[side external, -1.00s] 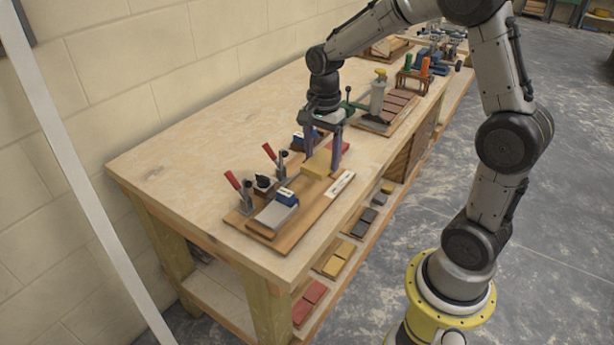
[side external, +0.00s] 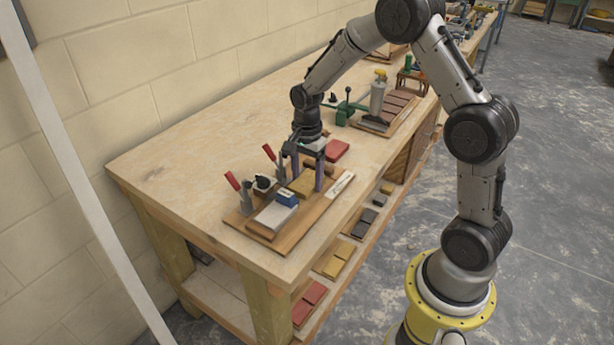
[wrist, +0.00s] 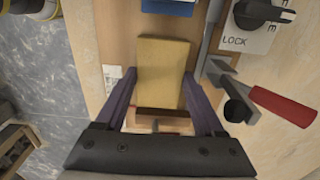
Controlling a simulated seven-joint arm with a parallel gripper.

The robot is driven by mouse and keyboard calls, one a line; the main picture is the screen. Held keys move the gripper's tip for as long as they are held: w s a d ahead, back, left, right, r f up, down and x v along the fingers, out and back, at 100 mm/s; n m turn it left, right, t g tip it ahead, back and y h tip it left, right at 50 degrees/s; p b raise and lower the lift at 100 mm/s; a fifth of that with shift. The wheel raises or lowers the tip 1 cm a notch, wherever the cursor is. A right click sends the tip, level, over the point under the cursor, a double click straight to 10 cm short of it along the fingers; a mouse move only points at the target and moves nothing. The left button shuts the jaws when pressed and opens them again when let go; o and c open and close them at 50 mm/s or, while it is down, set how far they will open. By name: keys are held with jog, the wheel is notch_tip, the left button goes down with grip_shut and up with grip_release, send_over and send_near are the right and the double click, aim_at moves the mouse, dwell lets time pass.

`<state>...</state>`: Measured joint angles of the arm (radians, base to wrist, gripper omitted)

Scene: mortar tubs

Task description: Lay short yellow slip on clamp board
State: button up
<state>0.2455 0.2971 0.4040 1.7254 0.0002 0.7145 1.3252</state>
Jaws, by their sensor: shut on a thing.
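A short yellow slip (side external: 299,187) is between the fingers of my gripper (side external: 306,183), which is shut on it. In the wrist view the slip (wrist: 163,72) lies flat between the two purple fingers (wrist: 160,108). The wooden clamp board (side external: 296,234) is directly under it, and its bare wood also shows in the wrist view (wrist: 115,35). The slip is at or just above the board; I cannot tell whether it touches. A brown block (side external: 321,168) is at the slip's far side. A blue block (side external: 286,198) is on its near side.
Two red-handled clamps (side external: 233,181) (side external: 269,153) stand along the board's wall side, by a black LOCK knob (wrist: 256,12). A pale plate (side external: 275,216) lies at the near end. A red slip (side external: 337,150) lies beyond the board. More slips (side external: 338,257) lie on the lower shelf.

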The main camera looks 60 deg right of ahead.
aim_at(307, 181)
jog(key=shift+f, duration=0.15)
jog(key=o, duration=1.3)
jog(key=s+a+r+n+t, duration=0.1)
jog(key=s+a+r+n, duration=0.1)
jog(key=r, duration=0.7)
jog(key=s+a+r+n, duration=0.1)
jog(key=s+r+n, duration=0.15)
jog(key=r, duration=0.55)
jog(key=shift+s+a+r+n+t, duration=0.45)
jog(key=shift+s+a+n+t, duration=0.5)
jog(key=shift+s+n, duration=1.75)
jog(key=shift+s+a+r+n+t, duration=0.5)
jog(key=shift+s+a+n, duration=1.1)
jog(key=shift+s, duration=1.9)
jog(key=shift+s+a+r+n+t, duration=0.35)
jog(key=shift+s+a+n+t, duration=0.55)
jog(key=shift+s+n, duration=1.9)
